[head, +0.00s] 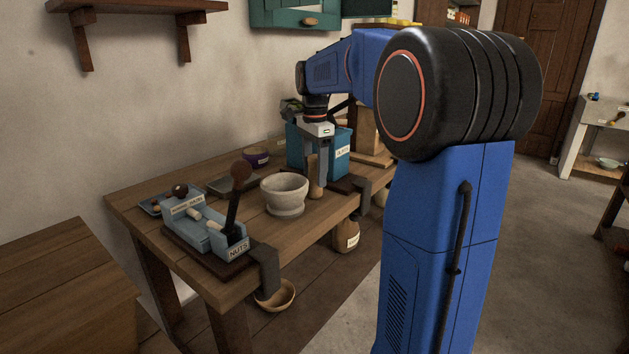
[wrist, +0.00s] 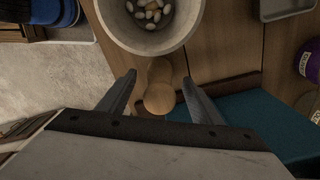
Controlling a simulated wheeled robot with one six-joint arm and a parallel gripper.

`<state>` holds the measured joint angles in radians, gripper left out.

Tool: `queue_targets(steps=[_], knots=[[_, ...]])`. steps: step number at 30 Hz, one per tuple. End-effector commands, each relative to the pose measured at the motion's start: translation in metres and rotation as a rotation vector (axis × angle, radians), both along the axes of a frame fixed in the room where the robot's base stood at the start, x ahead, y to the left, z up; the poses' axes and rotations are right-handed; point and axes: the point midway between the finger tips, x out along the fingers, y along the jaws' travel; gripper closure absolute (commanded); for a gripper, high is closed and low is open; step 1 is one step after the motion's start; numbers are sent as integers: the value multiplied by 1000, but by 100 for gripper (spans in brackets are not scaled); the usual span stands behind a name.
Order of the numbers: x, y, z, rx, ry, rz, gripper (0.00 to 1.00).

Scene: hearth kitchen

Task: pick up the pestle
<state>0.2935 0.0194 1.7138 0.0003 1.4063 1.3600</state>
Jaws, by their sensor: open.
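The pestle (head: 313,178) is pale wood and stands upright on the wooden table, just right of the stone mortar (head: 284,196). In the wrist view the pestle (wrist: 160,98) shows end-on, its rounded top between my two fingers, beside the mortar's rim (wrist: 112,28). The mortar holds several pale nuts. My gripper (head: 318,172) points down over the pestle; in the wrist view my gripper (wrist: 159,82) is open, with one finger on each side of it. I see gaps at both sides.
A teal box (head: 342,152) stands close behind and right of the pestle. A purple jar (head: 256,158) is at the back. Bare tabletop (head: 290,234) lies in front of the mortar.

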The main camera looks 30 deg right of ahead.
Motion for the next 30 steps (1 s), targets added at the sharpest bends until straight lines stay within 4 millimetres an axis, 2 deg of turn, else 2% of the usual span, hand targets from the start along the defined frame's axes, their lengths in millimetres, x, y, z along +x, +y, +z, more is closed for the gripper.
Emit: queue_targets(steps=[6, 16, 23, 24, 30], knots=[[-1, 0, -27, 0, 2, 0, 41], [0, 0, -33, 0, 1, 0, 41], [0, 0, -33, 0, 1, 0, 96], [0, 0, -32, 0, 0, 0, 99], [0, 0, -32, 0, 0, 0, 99]])
